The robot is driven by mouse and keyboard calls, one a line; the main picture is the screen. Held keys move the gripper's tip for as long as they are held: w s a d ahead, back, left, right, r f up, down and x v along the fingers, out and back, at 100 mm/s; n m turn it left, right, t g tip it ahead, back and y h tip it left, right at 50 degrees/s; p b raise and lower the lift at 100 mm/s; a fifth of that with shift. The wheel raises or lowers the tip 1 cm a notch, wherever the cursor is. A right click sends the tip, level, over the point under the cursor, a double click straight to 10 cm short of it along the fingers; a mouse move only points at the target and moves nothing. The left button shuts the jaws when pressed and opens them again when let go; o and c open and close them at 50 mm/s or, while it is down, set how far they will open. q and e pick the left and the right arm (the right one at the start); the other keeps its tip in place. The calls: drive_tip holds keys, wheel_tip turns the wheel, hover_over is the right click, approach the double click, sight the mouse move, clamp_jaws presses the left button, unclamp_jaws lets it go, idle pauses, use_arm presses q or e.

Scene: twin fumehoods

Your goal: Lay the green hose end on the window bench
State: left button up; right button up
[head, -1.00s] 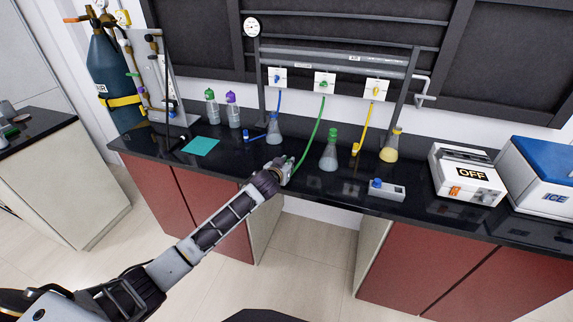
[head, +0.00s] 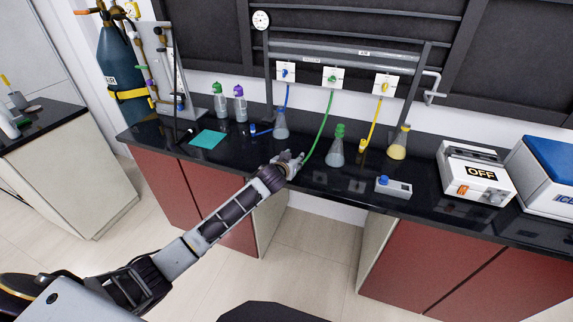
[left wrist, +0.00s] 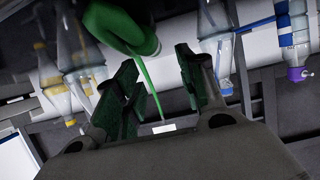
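The green hose (head: 321,125) hangs from the middle wall valve down to my left gripper (head: 290,162). Its thick green hose end (left wrist: 122,28) is large in the left wrist view, near the fingertips, with the thin hose running off between the fingers. In the head view the gripper covers the hose end. My left gripper's fingers stand apart with a gap between them, at the front edge of the black bench (head: 320,182). I cannot tell whether they touch the hose end. My right gripper is not in view. I cannot tell which bench is the window bench.
A flask with a green stopper (head: 336,152) stands close right of the gripper. The blue flask (head: 281,125), yellow flask (head: 399,145), teal mat (head: 208,139) and OFF device (head: 474,178) are on the bench. Another bench (head: 62,122) stands at the left.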

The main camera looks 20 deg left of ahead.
use_arm(q)
drive_tip(key=shift+r, duration=0.45)
drive_tip(key=shift+s+r, duration=0.1)
drive_tip(key=shift+s, duration=0.45)
drive_tip(key=v, duration=1)
drive_tip(key=shift+s+r, duration=0.2)
drive_tip(key=shift+s, duration=0.15)
idle(0.3)
